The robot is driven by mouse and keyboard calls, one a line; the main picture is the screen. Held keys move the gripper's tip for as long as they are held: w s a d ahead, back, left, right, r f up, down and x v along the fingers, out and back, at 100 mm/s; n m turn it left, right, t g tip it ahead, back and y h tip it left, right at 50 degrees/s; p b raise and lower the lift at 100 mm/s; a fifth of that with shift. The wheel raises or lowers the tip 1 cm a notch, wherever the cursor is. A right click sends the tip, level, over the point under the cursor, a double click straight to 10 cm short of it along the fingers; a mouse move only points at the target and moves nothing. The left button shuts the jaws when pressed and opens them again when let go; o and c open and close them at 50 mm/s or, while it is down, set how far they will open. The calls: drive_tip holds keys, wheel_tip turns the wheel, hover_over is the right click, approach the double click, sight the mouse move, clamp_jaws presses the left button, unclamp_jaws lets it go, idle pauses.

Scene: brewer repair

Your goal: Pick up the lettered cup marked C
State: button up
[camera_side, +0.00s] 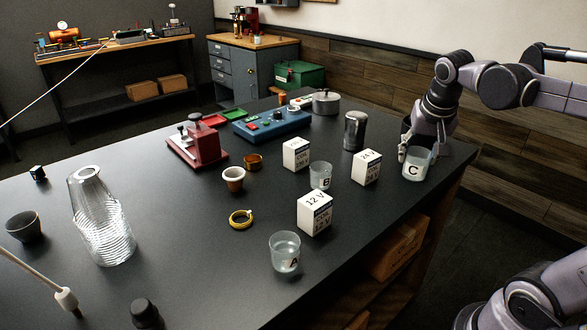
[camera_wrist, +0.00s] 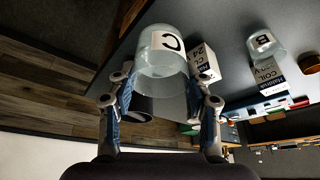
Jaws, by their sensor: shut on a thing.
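The clear cup marked C (camera_side: 415,166) is at the right side of the dark table, close to its edge. My gripper (camera_side: 419,152) is shut on it, with a finger on either side. In the wrist view the cup C (camera_wrist: 163,58) sits upside down in the picture between the fingers of my gripper (camera_wrist: 160,84), its letter showing. I cannot tell whether its base touches the table. The cup marked B (camera_side: 320,176) stands among white boxes, and the cup marked A (camera_side: 285,254) stands near the front edge. Both are apart from my gripper.
White boxes (camera_side: 366,168) stand left of cup C, with another box (camera_side: 315,213) nearer the front. A dark metal canister (camera_side: 355,131) stands behind. A ribbed glass carafe (camera_side: 100,220) is at the left. The table between carafe and cup A is mostly clear.

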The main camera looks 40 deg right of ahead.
drive_tip(key=shift+s+d+r, duration=0.2)
drive_tip(key=shift+d, duration=0.05)
idle(0.3)
idle(0.6)
